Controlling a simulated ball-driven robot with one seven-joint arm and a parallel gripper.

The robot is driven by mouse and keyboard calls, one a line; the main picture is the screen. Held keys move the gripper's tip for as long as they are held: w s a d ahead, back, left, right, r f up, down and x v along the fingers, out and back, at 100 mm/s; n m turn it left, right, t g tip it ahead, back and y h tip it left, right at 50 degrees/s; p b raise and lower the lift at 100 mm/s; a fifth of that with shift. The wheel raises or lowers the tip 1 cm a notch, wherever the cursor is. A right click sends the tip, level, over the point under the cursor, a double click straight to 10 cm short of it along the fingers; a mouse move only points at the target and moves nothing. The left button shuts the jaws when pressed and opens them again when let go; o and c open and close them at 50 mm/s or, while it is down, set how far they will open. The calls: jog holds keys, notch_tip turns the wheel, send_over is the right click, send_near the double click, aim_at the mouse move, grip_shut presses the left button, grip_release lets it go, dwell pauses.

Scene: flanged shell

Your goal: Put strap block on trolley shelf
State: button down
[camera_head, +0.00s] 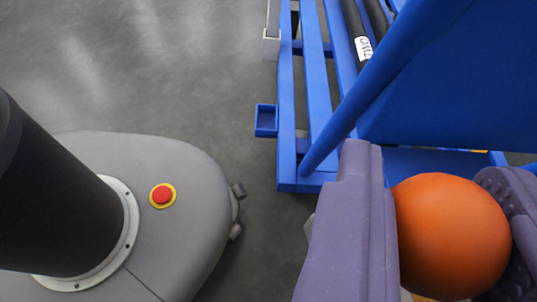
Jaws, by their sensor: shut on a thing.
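My gripper (435,225) has purple padded fingers and is at the lower right. It is shut on a smooth, round orange object (452,235), which looks like a ball; I see no block shape or strap on it. The left finger presses its left side and the ridged right finger its right side. A blue slatted structure (287,120), perhaps the trolley, stands beyond the gripper at the upper right. I cannot tell which part of it is the shelf. Nothing else in view looks like a strap block.
A slanted blue post (375,80) and a broad blue panel (450,100) rise close beyond the gripper. Black rollers or tubes (352,22), one with a white label, lie by the slats. A small blue box (266,120) juts left. Grey floor (150,60) is clear at upper left.

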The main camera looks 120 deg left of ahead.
jog(key=shift+n+g, duration=0.5)
jog(key=shift+g, duration=0.1)
jog(key=w+a+b, duration=0.1)
jog(key=w+a, duration=0.1)
jog(key=a, duration=0.2)
jog(key=w+a+f+b, duration=0.1)
jog(key=w+a+b, duration=0.1)
jog(key=a, duration=0.2)
jog(key=w+a+f+b, duration=0.1)
jog(key=w+a+b, duration=0.1)
jog(key=a, duration=0.2)
jog(key=shift+w+a+f, duration=0.15)
jog(key=shift+w+f, duration=0.05)
jog(key=shift+w, duration=0.2)
jog(key=f, duration=0.1)
jog(key=f+b, duration=0.2)
jog(key=shift+w+a+f, duration=0.1)
jog(key=shift+a+f, duration=0.15)
jog(key=shift+f, duration=0.15)
jog(key=shift+r, duration=0.15)
jog(key=c, duration=0.8)
grip_release()
